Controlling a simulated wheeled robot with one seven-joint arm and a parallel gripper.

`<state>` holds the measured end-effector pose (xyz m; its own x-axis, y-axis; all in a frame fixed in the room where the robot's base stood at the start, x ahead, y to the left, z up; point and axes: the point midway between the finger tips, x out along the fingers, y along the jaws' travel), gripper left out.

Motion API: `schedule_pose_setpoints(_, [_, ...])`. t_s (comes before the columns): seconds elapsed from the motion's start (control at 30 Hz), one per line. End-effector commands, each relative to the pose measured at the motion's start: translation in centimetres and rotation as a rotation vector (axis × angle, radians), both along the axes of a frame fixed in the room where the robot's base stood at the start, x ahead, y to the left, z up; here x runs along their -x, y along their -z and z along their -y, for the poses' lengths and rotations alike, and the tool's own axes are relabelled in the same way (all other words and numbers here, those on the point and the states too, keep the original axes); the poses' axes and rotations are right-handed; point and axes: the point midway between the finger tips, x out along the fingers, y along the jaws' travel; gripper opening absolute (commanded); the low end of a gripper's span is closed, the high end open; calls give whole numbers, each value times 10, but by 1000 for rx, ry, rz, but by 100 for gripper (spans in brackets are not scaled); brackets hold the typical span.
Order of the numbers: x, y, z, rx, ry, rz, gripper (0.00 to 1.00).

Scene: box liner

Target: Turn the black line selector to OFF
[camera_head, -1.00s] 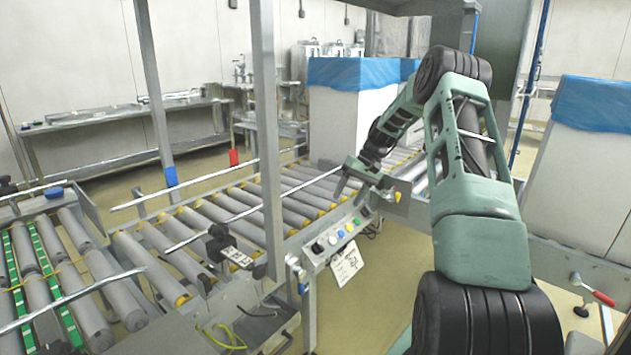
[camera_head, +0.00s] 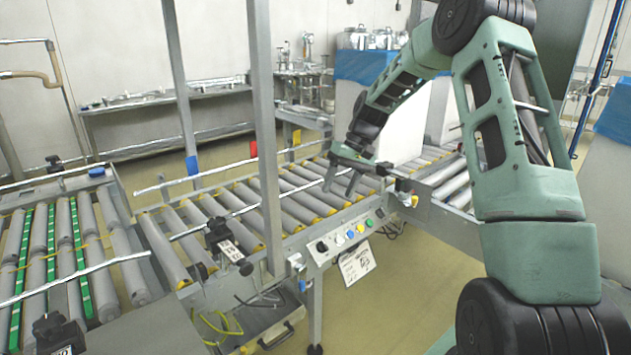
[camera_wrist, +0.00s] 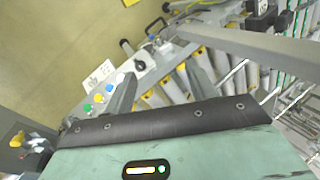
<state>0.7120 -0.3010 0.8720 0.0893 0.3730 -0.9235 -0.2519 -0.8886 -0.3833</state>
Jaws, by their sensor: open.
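The black line selector (camera_head: 322,247) is a small dark knob at the left end of the grey control panel (camera_head: 318,262), beside a row of coloured buttons. It also shows in the wrist view (camera_wrist: 140,66); its exact setting is too small to read. My gripper (camera_head: 340,186) is open and empty, above and behind the panel over the rollers in the head view. In the wrist view its two fingers (camera_wrist: 160,70) stand apart, with the selector showing between them, near the left finger. I see no contact with the panel.
White, blue, yellow and green buttons (camera_head: 360,228) sit right of the selector. A paper sheet (camera_head: 357,262) hangs below. A grey upright post (camera_head: 267,140) stands left of the panel. A roller conveyor (camera_head: 240,205) runs behind; a blue-lined white box (camera_head: 349,100) stands beyond.

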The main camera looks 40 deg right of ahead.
Motion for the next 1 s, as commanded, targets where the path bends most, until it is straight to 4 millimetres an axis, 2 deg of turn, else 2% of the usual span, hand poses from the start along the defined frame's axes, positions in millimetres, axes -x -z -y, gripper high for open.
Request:
schedule_pose_setpoints(0.2, [2,-17,-45,21,-68,-7,56])
schedule_pose_setpoints(0.6, [13,-40,-114,57,-171,-13,56])
schedule_pose_setpoints(0.8, [18,-45,-130,67,-197,-15,56])
schedule_pose_setpoints(1.0, [20,-45,-134,70,-204,-15,56])
